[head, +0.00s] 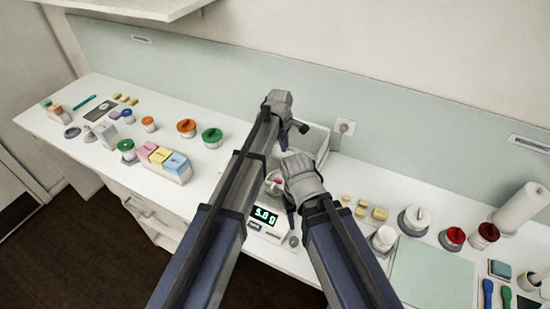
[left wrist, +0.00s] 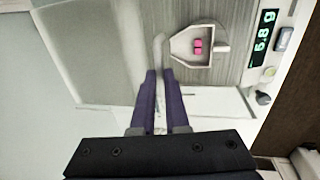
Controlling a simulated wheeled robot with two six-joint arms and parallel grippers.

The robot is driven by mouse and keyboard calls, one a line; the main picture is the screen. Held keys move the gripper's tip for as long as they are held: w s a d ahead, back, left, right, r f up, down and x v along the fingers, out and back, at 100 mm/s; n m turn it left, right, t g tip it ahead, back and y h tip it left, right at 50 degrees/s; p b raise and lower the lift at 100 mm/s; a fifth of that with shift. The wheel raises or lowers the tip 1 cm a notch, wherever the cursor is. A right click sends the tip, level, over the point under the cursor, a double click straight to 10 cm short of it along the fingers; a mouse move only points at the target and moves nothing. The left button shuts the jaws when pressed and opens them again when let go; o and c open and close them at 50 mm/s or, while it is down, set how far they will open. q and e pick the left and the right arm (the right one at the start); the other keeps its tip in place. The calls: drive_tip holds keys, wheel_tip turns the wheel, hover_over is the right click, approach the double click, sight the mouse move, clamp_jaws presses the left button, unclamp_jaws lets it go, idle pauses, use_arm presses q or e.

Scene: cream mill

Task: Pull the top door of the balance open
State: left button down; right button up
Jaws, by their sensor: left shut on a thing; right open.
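The balance (head: 252,227) stands mid-counter with a lit green display (head: 265,216); the display also shows in the left wrist view (left wrist: 263,38). The top door (left wrist: 85,55) looks like a pale translucent panel on the left of the wrist view. The weighing dish (left wrist: 183,57), with pink pieces in it, shows uncovered to its right. My left gripper (head: 282,140) is above the balance; in the wrist view its fingers are shut around a slim pale handle (left wrist: 158,48). Its hold is mostly hidden in the head view. My right gripper (head: 291,203) is open, lower, near the balance front.
Colour-lidded jars (head: 212,137) and pastel boxes (head: 164,163) stand to the left. White and red-lidded jars (head: 453,238), a pale mat (head: 432,276) and a paper roll (head: 521,208) are to the right.

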use_arm(q)
drive_tip(key=w, duration=0.1)
drive_tip(key=w+d, duration=0.2)
drive_tip(key=w, duration=0.1)
drive_tip(key=c, duration=0.9)
unclamp_jaws()
drive_tip(key=r+p, duration=0.2)
drive_tip(key=s+r+p, duration=0.1)
drive_tip(key=r+p, duration=0.4)
drive_tip(key=shift+s+a+r+p, duration=0.25)
drive_tip(key=shift+a+r+p, duration=0.1)
drive_tip(key=shift+a, duration=0.05)
